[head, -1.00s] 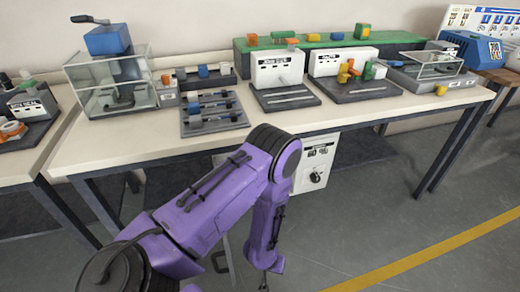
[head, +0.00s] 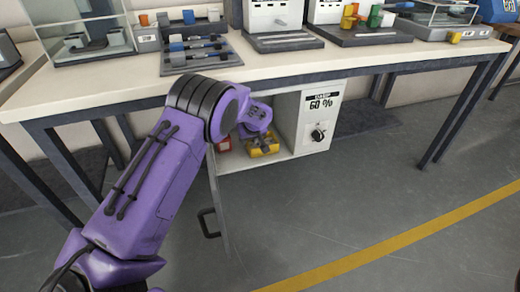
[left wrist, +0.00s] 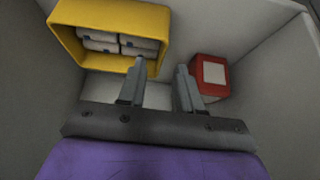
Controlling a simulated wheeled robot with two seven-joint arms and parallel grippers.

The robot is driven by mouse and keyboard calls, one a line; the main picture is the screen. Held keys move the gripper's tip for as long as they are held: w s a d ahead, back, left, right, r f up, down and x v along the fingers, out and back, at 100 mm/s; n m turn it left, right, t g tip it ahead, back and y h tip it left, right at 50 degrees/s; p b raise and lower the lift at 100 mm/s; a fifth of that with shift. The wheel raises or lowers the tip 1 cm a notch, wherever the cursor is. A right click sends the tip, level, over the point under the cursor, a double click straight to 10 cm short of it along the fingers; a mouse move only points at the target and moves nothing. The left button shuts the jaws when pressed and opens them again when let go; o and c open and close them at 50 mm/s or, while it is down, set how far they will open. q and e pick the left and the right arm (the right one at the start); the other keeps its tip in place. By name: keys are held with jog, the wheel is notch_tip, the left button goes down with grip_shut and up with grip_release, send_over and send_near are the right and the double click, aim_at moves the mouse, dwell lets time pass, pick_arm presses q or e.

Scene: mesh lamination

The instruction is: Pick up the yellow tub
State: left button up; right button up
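The yellow tub (head: 262,150) stands in the open cabinet under the table, below my left gripper (head: 258,130) in the head view. In the left wrist view the tub (left wrist: 58,42) is at the upper left and holds several white packs with blue marks. My left gripper (left wrist: 160,66) is open. One fingertip overlaps the tub's inside and the other shows just right of its right wall, so that wall lies between them in the picture. I cannot tell whether the fingers touch it. My right gripper is not in view.
A red box (left wrist: 209,76) with a pale label stands right of the tub; it also shows in the head view (head: 224,144). The cabinet door (head: 218,205) hangs open. A white panel with a dial (head: 319,122) is right of the opening. The table edge is above.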

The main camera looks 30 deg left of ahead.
aim_at(247, 144)
pick_arm(q)
jog(key=b+x, duration=0.1)
jog(key=x, duration=0.4)
jog(key=shift+s+f, duration=0.1)
grip_shut()
jog(key=shift+r, duration=0.2)
